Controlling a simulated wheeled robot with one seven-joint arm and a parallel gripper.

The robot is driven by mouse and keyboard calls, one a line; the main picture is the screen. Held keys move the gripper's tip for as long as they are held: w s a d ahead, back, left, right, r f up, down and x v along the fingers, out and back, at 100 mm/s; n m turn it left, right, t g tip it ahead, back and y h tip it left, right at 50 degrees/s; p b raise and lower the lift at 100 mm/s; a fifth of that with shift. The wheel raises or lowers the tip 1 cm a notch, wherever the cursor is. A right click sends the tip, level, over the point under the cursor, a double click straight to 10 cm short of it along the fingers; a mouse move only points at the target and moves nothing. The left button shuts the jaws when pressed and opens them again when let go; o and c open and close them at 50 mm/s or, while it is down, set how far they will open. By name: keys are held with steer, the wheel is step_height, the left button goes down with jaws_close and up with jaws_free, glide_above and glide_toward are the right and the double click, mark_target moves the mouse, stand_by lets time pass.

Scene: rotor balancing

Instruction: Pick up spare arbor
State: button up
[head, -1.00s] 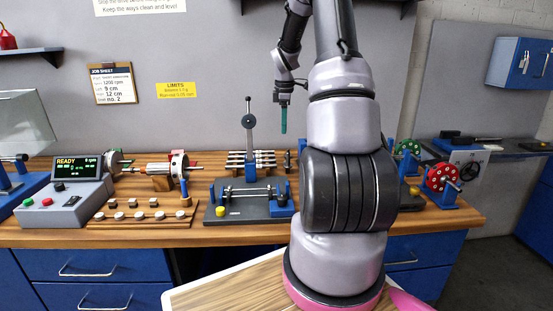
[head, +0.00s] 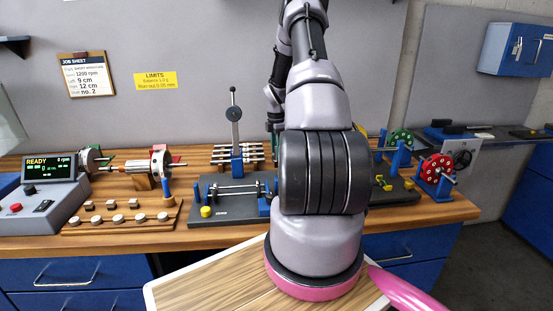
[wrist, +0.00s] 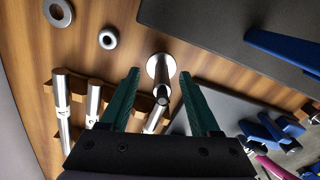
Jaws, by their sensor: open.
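In the wrist view, my gripper (wrist: 159,74) is open, with one green finger on each side. Between and beyond the fingertips is a shiny metal arbor-like shaft (wrist: 163,88), seen nearly end-on, rising from a round metal foot. I see no finger touching it. More metal shafts (wrist: 63,105) lie on wooden rests to the left. I cannot tell from the pictures which one is the spare arbor. In the head view, several shafts (head: 228,152) lie on a rack at the back of the bench. My gripper there is mostly hidden behind my arm.
Two metal rings (wrist: 108,38) lie on the bench at the upper left of the wrist view. A dark plate (wrist: 235,45) and blue parts (wrist: 270,130) are to the right.

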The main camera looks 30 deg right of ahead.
mark_target(276, 159)
step_height(276, 159, down, 4)
steer(key=shift+s+f, duration=0.1)
steer(key=shift+f, duration=0.1)
steer(key=c, duration=0.8)
steer(key=shift+r, duration=0.1)
